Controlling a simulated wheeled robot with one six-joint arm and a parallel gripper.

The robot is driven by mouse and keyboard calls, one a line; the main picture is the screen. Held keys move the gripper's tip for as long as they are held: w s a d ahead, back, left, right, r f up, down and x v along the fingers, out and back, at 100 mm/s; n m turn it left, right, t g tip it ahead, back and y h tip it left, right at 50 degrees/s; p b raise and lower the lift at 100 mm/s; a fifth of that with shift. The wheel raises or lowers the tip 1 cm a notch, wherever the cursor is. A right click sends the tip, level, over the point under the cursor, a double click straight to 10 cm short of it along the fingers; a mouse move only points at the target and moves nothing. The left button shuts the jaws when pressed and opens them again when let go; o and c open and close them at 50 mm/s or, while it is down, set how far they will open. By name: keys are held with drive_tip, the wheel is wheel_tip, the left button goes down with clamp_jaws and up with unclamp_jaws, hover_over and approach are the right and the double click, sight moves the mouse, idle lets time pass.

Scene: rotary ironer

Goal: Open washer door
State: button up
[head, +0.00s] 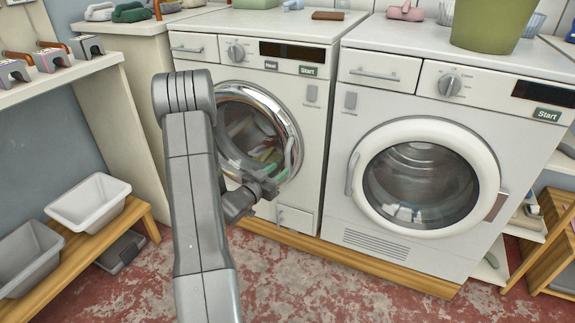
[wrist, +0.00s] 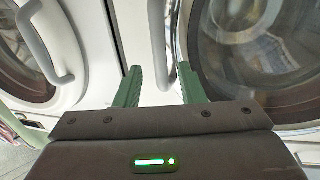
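The washer (head: 262,50) is the left white machine, with "Heat" and "Start" labels. Its round chrome-rimmed door (head: 285,105) looks shut, with colourful laundry behind the glass. The door handle (head: 290,155) is a bar on the rim's right side. In the wrist view the chrome rim is on the right, and the handle (wrist: 171,45) shows beyond and between my fingers. My gripper (wrist: 160,72) is open, with two green fingers and nothing clearly held. In the head view my gripper (head: 270,186) is in front of the door's lower right; its fingertips are hard to make out there.
A second white machine (head: 385,75) stands close on the right, its white-ringed door shut. Its handle (wrist: 42,45) shows left in the wrist view. The red floor (head: 300,290) in front is clear.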

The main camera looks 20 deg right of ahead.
sight(286, 164)
drive_tip(key=b+x, duration=0.1)
drive_tip(key=x, duration=0.5)
drive_tip(key=shift+w+d, duration=0.1)
drive_tip(key=shift+d, duration=0.05)
drive_tip(key=shift+c, duration=0.3)
clamp_jaws()
